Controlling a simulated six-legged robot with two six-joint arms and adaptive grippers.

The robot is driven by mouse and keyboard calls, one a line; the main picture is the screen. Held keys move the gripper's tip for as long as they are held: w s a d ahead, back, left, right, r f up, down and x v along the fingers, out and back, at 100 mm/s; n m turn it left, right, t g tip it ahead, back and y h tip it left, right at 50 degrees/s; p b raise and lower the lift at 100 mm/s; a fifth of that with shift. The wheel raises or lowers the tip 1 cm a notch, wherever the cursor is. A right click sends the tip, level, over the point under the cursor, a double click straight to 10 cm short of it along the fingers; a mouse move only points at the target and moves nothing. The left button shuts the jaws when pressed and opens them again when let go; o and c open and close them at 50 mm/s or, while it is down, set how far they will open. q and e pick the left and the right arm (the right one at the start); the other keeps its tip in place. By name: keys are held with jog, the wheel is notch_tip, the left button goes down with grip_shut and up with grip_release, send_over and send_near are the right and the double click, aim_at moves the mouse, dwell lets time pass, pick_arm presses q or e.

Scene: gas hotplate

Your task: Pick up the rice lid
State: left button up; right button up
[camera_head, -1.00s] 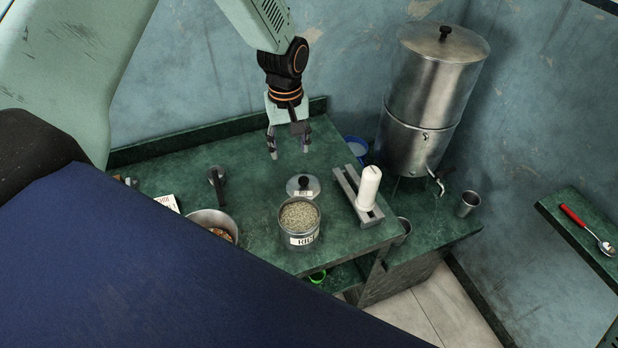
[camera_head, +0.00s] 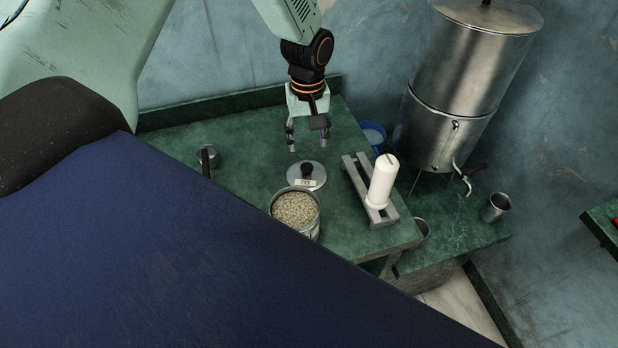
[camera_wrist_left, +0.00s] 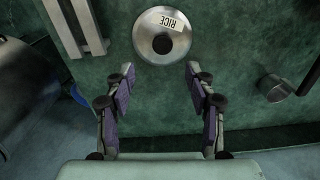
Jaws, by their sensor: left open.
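The rice lid (camera_head: 316,179) is a round silver lid with a black knob and a white label. It lies flat on the green counter, just behind the open rice tin (camera_head: 297,207), which is full of grains. My left gripper (camera_head: 307,146) is open and empty, pointing down above the counter behind the lid. In the left wrist view the lid (camera_wrist_left: 164,46) lies beyond the open fingertips (camera_wrist_left: 160,70), roughly centred between them, with its label reading RICE. Nothing is between the fingers. My right gripper is not in view.
A white cylinder (camera_head: 383,181) on a grey stand (camera_head: 352,172) stands right of the lid. A large steel dispenser (camera_head: 446,105) and a metal cup (camera_head: 495,207) are farther right. The green counter (camera_head: 255,165) between is clear.

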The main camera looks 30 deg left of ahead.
aim_at(306, 165)
pick_arm(q)
jog(key=shift+s+d+f, duration=0.1)
jog(key=shift+s+f, duration=0.15)
jog(key=shift+f, duration=0.15)
jog(key=f, duration=0.6)
jog(key=shift+w+a+f, duration=0.15)
jog(key=shift+a+f, duration=0.05)
jog(key=shift+f, duration=0.2)
jog(key=shift+s+r, duration=0.1)
jog(key=shift+s, duration=0.15)
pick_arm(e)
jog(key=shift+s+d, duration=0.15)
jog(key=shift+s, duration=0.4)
pick_arm(q)
jog(key=shift+w, duration=0.25)
jog(key=c, duration=0.6)
jog(key=shift+s, duration=0.2)
jog(key=c, duration=0.5)
jog(key=shift+w, duration=0.1)
jog(key=shift+c, duration=0.2)
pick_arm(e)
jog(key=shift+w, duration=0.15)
